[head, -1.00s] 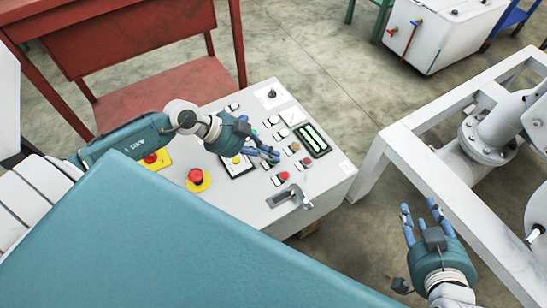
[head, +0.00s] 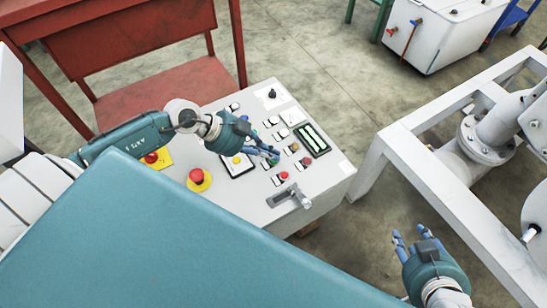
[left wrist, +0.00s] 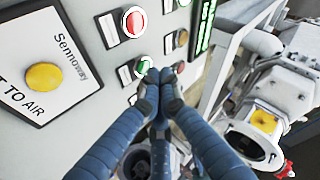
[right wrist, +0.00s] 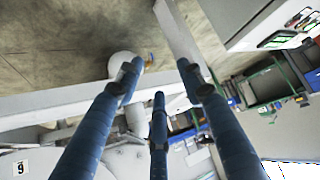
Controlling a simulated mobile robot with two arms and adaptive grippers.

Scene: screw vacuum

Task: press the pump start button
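The control panel (head: 243,205) is a light grey box with several buttons and switches. My left gripper (head: 268,154) is over its right half. In the left wrist view its fingers (left wrist: 160,76) are closed together with nothing visible between them. The fingertips are at a green button (left wrist: 142,66), covering part of its surround; I cannot tell whether they touch it. A red button (left wrist: 134,22) is above the green one in that view. No label reading pump start is legible. My right gripper (head: 411,240) is open and empty; its fingers (right wrist: 158,85) are spread apart.
Two red mushroom buttons on yellow bases, one here (head: 197,177), sit left on the panel. A grey lever (head: 292,196) is at its front edge. A white frame with pipework (head: 400,150) stands right. A teal surface (head: 150,240) fills the lower left.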

